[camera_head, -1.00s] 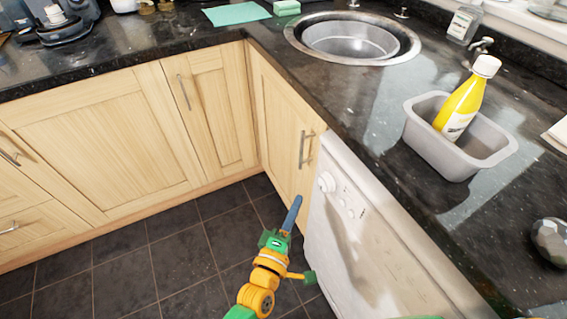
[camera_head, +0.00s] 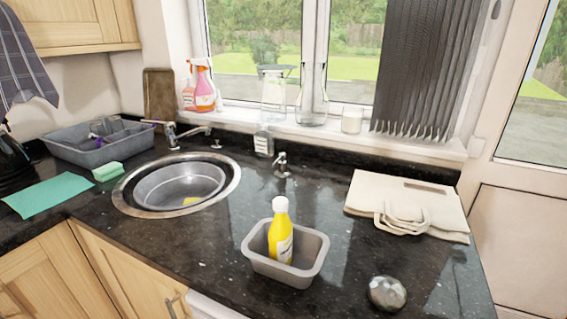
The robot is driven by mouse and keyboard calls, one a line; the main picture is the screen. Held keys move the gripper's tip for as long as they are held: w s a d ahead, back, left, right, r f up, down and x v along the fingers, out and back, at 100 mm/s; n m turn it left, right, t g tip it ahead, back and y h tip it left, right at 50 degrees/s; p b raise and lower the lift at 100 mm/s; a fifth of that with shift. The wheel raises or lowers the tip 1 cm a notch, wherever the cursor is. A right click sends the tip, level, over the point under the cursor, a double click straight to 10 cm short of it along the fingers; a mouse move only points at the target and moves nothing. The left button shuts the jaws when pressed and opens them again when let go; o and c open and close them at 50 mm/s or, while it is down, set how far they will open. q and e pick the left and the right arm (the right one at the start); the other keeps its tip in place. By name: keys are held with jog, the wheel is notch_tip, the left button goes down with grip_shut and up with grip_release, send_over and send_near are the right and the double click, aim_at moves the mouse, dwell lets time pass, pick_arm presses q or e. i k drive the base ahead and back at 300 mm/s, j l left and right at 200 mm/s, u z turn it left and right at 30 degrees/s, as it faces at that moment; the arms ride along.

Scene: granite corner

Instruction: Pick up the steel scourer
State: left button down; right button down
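A round, shiny silver-grey lump that looks like the steel scourer (camera_head: 387,293) rests on the dark granite worktop near its front edge, at the lower right. It stands apart from the grey tub to its left. Neither of my grippers shows in this view.
A grey tub (camera_head: 257,263) holds a yellow bottle (camera_head: 281,240). A folded cream bag (camera_head: 372,192) lies behind the scourer. A round sink (camera_head: 127,197) with taps is to the left, with a green sponge (camera_head: 107,172) beside it. Granite between the tub and bag is clear.

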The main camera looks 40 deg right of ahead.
aim_at(386, 292)
jog(key=z, duration=2.1)
jog(key=k+l, duration=0.1)
jog(key=l, duration=0.3)
